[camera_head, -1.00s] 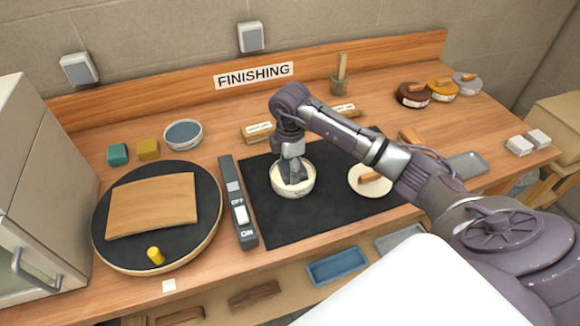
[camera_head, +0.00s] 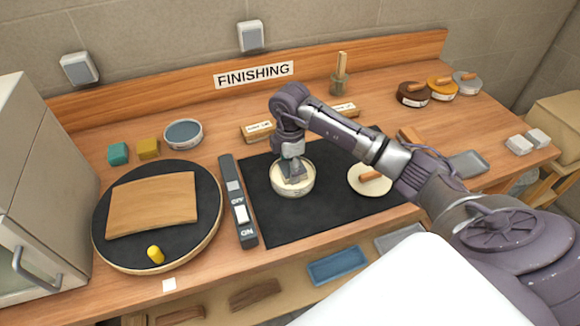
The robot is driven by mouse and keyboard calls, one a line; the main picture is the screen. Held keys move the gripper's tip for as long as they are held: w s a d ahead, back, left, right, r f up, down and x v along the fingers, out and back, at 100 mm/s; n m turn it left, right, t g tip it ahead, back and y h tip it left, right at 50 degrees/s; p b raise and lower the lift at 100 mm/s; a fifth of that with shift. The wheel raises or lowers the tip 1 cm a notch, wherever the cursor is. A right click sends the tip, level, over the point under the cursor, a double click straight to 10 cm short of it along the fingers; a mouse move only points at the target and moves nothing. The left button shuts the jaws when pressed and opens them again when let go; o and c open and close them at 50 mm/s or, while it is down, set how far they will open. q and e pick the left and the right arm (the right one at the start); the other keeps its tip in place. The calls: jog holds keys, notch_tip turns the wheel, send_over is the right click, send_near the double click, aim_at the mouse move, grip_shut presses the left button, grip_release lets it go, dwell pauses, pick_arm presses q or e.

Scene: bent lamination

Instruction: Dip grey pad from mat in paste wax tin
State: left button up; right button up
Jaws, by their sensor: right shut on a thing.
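The open paste wax tin (camera_head: 280,188) is a round pale tin with cream contents, standing on the black mat (camera_head: 270,227). My right gripper (camera_head: 294,168) points down over the tin and is shut on the grey pad (camera_head: 297,179). The pad is inside the tin's rim as I see it, slightly tilted. I cannot tell how far it sits in the wax, since the fingers hide part of it. My left gripper is out of view.
A round cream lid or dish (camera_head: 358,190) with a wooden handle lies right of the tin, partly behind my arm. A switch bar (camera_head: 239,205) lies left of the mat. A turntable (camera_head: 207,225) with a bent wood panel (camera_head: 152,204) is farther left.

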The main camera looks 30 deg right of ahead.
jog(key=shift+r+p, duration=2.85)
jog(key=shift+r, duration=0.65)
